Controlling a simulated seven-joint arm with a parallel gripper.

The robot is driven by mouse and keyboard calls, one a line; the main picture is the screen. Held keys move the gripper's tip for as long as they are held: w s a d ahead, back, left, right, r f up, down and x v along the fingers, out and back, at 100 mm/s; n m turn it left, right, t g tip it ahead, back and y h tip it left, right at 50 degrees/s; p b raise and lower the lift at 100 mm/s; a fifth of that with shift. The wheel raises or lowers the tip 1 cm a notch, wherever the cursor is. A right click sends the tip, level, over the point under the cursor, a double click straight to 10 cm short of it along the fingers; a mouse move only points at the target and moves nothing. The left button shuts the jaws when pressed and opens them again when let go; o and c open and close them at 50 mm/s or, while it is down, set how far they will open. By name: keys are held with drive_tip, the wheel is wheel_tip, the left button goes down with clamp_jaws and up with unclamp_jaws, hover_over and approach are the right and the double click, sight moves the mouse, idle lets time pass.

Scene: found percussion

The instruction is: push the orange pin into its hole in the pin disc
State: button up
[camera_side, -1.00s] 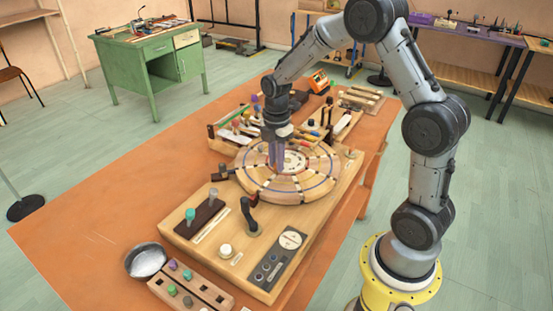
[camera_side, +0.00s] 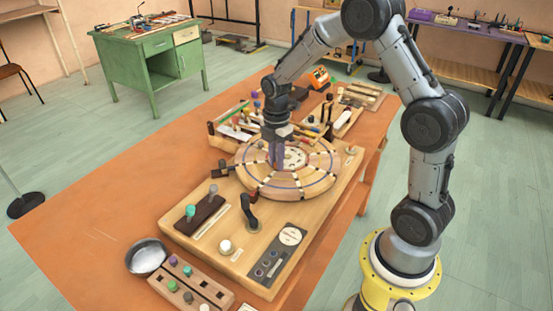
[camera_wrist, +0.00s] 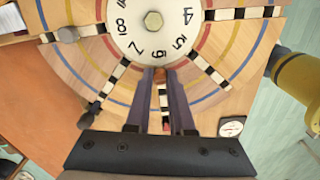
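The round wooden pin disc (camera_side: 318,177) lies flat on a wooden board, with coloured rings, black-and-white strips and a white numbered centre. It also fills much of the wrist view (camera_wrist: 85,62). My gripper (camera_side: 275,166) points down over the disc, its tips beside the white centre. In the wrist view my gripper's fingers (camera_wrist: 159,75) stand a small gap apart, above a striped strip. A small orange-brown patch between the tips may be the orange pin, but I cannot tell whether the fingers grip it. The pin's hole and lower end are not clearly visible.
A black crank-like handle (camera_side: 249,210) and a white knob (camera_side: 225,247) stand on the board in front of the disc. A metal bowl (camera_side: 146,257) and a peg block (camera_side: 190,286) are at the near left. A tool tray (camera_side: 228,137) lies behind. The left tabletop is clear.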

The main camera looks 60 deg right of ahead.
drive_tip(key=o, duration=0.5)
drive_tip(key=s+a+r+t, duration=0.1)
drive_tip(key=a+r, duration=0.1)
drive_tip(key=r, duration=0.8)
drive_tip(key=s+a+r+t, duration=0.1)
drive_tip(key=s+a+r, duration=0.1)
drive_tip(key=r, duration=0.8)
drive_tip(key=s+a+r+m+t, duration=0.2)
drive_tip(key=s+a+r, duration=0.2)
drive_tip(key=s, duration=0.4)
drive_tip(key=s+a+f+m+t, duration=0.1)
drive_tip(key=s+a+f+m, duration=0.1)
drive_tip(key=s+f+m, duration=0.4)
drive_tip(key=s+m, duration=0.4)
drive_tip(key=m, duration=0.3)
drive_tip(key=shift+s+a+f+m+t, duration=0.15)
drive_tip(key=shift+s+a+m+t, duration=0.15)
drive_tip(key=shift+a+m, duration=0.1)
